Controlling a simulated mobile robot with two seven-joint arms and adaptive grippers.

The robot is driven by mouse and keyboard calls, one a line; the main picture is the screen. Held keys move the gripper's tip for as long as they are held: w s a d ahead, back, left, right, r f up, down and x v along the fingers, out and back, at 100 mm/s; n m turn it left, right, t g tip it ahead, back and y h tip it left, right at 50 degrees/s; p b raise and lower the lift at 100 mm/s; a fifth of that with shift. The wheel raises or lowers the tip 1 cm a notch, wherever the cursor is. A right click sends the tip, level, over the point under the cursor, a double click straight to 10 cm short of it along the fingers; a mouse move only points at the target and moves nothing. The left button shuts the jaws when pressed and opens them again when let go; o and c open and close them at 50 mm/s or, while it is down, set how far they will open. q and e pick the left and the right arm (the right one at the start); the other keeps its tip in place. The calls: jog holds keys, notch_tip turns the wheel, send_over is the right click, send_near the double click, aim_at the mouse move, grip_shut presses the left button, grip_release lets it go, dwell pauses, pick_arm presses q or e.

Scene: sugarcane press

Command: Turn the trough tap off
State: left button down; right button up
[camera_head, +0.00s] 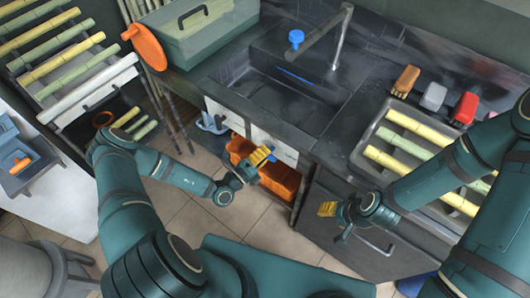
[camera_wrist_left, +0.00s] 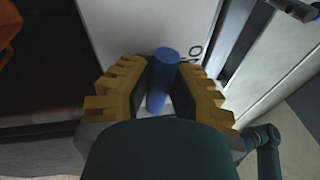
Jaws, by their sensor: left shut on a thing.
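A grey spout (camera_head: 325,28) rises beside the dark trough (camera_head: 262,97). A round blue knob (camera_head: 296,38) is near the spout's end, and a thin blue streak shows inside the trough. My left gripper (camera_head: 262,158) is low in front of the cabinet, apart from that knob. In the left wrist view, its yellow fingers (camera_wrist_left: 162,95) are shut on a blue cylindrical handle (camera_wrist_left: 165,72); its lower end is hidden. My right gripper (camera_head: 328,209) is in front of the dark cabinet door, its fingers too small to judge.
White panels (camera_head: 272,143) with printed marks and an orange bin (camera_head: 278,178) are under the counter, close to my left gripper. A tray (camera_head: 362,138) of cane pieces and several brushes or blocks are on the right counter. A green box (camera_head: 200,35) stands at the back left.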

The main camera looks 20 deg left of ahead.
pick_arm(q)
jog(key=shift+n, duration=0.7)
jog(key=shift+n+y, duration=0.3)
jog(key=c, duration=0.9)
grip_release()
jog(key=shift+o, duration=0.2)
jog(key=v, duration=1.2)
jog(key=shift+f, duration=0.2)
jog(key=shift+w, duration=0.1)
